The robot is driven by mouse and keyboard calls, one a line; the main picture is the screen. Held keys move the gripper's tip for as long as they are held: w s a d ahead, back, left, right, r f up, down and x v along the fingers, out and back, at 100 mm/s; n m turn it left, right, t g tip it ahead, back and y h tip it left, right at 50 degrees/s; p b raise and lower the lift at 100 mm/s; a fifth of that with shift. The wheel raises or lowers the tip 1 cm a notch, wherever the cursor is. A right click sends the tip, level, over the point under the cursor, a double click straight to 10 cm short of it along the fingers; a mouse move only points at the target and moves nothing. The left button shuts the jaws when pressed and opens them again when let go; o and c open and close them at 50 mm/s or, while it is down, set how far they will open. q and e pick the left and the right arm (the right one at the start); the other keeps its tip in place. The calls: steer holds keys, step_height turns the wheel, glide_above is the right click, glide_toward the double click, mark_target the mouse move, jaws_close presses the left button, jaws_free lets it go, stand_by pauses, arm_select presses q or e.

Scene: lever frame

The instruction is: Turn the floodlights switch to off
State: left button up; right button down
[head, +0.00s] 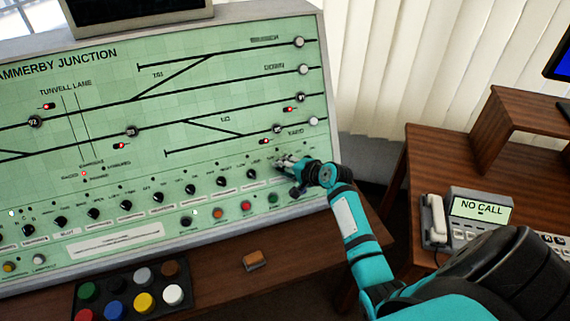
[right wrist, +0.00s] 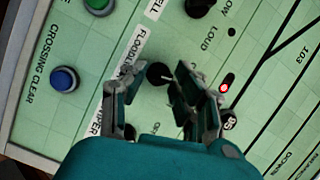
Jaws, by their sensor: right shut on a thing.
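The floodlights switch is a round black knob (right wrist: 158,73) on the pale green control panel (head: 110,75). It shows in the right wrist view beside a white label whose letters "FLOODLI" are partly covered by a finger. My right gripper (head: 285,162) is at the right end of the knob row in the head view, against the panel. In the right wrist view its fingers (right wrist: 158,78) stand on either side of the knob, shut on it. The knob's pointer direction cannot be made out. In the head view the gripper hides this knob. My left gripper is not in view.
Other black knobs (head: 221,181) run in a row to the left. Below are red (head: 245,206) and green (head: 272,198) buttons, and a blue button (right wrist: 64,79) shows close by. A tray of coloured buttons (head: 120,292) and a phone (head: 436,220) stand on the desks.

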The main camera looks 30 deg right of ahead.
steer(key=shift+a+n+g+h+p, duration=0.1)
steer(key=shift+n+g+h+p, duration=0.35)
steer(key=shift+n+p, duration=1.2)
steer(key=shift+n+g, duration=0.25)
steer(key=shift+n, duration=0.1)
steer(key=c, duration=1)
jaws_free()
steer(key=shift+r, duration=0.1)
steer(key=v, duration=1.2)
